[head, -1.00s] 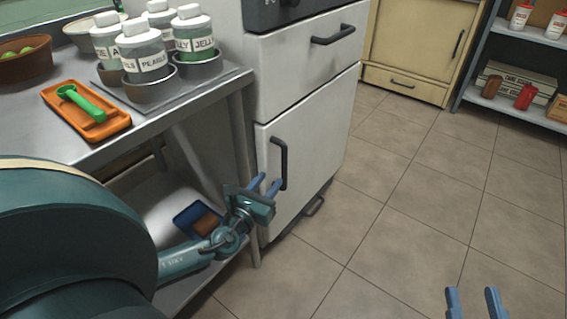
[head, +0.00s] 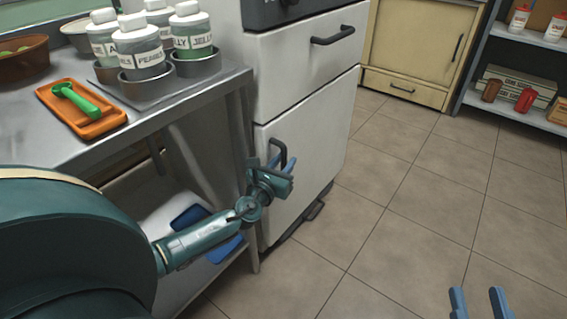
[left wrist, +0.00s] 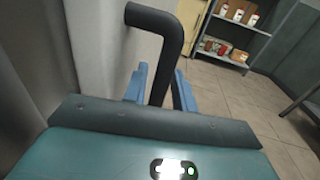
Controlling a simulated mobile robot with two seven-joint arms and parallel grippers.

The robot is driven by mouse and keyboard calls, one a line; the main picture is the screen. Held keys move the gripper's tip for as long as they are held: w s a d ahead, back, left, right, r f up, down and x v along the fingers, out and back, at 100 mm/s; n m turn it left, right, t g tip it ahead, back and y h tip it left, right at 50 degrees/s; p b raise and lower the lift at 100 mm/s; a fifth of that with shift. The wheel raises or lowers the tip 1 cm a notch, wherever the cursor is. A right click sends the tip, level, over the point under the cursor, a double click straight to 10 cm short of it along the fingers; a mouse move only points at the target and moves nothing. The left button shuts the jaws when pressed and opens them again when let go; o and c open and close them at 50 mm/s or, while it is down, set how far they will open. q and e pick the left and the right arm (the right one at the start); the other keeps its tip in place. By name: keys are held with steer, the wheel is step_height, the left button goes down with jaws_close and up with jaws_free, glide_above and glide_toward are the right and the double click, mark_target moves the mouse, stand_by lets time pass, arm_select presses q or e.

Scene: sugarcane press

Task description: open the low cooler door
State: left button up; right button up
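The low cooler door (head: 312,150) is the white lower front of the unit beside the steel table, and it looks closed. Its dark bar handle (head: 281,147) is on the door's left side and also shows large in the left wrist view (left wrist: 165,40). My left gripper (head: 282,163) is at the handle, with its lower part partly hidden behind the gripper. In the left wrist view the blue fingers (left wrist: 160,92) stand on either side of the handle, apart, with the bar between them. My right gripper (head: 477,303) is open and empty over the floor at lower right.
A white drawer (head: 300,70) with its own handle is above the door. The steel table (head: 190,110) at left carries labelled jars (head: 140,50) and an orange tray (head: 80,112). A shelf (head: 515,108) stands at far right. The tiled floor before the door is clear.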

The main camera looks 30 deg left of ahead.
arm_select(q)
jaws_close()
steer(key=shift+d, duration=0.1)
stand_by(0.3)
